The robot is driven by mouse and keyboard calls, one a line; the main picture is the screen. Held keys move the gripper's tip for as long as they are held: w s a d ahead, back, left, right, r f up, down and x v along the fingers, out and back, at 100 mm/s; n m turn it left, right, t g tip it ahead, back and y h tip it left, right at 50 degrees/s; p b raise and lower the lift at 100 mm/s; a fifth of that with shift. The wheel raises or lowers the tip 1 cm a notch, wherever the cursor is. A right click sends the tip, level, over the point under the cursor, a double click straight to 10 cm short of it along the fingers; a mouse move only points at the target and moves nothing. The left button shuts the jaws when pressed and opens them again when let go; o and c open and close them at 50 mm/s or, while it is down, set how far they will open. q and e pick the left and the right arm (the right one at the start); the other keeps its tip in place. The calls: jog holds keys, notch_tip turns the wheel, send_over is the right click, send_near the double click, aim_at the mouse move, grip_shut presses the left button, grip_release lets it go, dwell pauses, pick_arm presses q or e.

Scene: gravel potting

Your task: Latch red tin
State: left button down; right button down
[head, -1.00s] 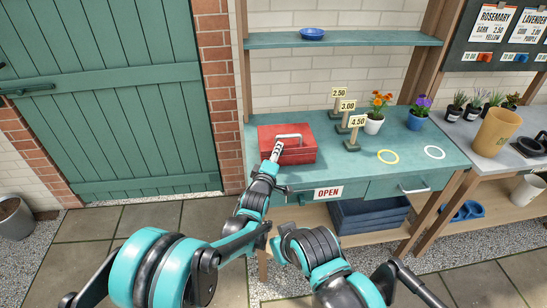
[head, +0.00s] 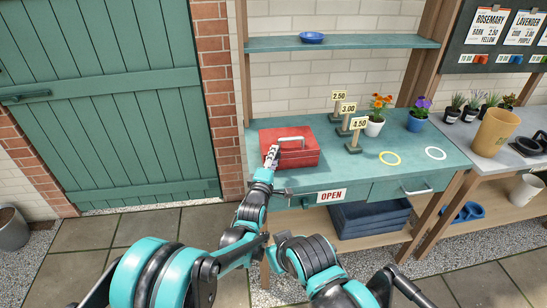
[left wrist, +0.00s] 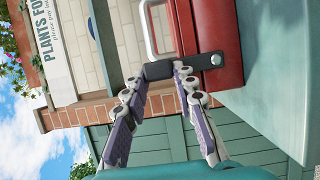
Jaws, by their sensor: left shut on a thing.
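The red tin (head: 302,157) stands at the left end of the teal bench, its lid down and a pale handle (head: 290,139) on it. In the left wrist view the tin (left wrist: 218,25) is at upper right, turned on its side by the camera. A grey latch arm with a bolt (left wrist: 208,61) ends in a dark block. My left gripper (head: 271,157) is at the tin's front left. In the left wrist view its two fingers (left wrist: 160,72) are shut on the dark latch block, one on each side. My right gripper cannot be made out.
Price signs (head: 355,135) on stands are just right of the tin. Beyond are flower pots (head: 374,126), a yellow ring (head: 390,158) and a white ring (head: 435,153) on the bench. A drawer with an OPEN sign (head: 331,195) is below. A blue bowl (head: 312,38) sits on the shelf above.

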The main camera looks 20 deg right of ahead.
pick_arm(q)
jog(key=c, duration=1.2)
grip_release()
jog(key=shift+a, duration=0.1)
jog(key=v, duration=1.2)
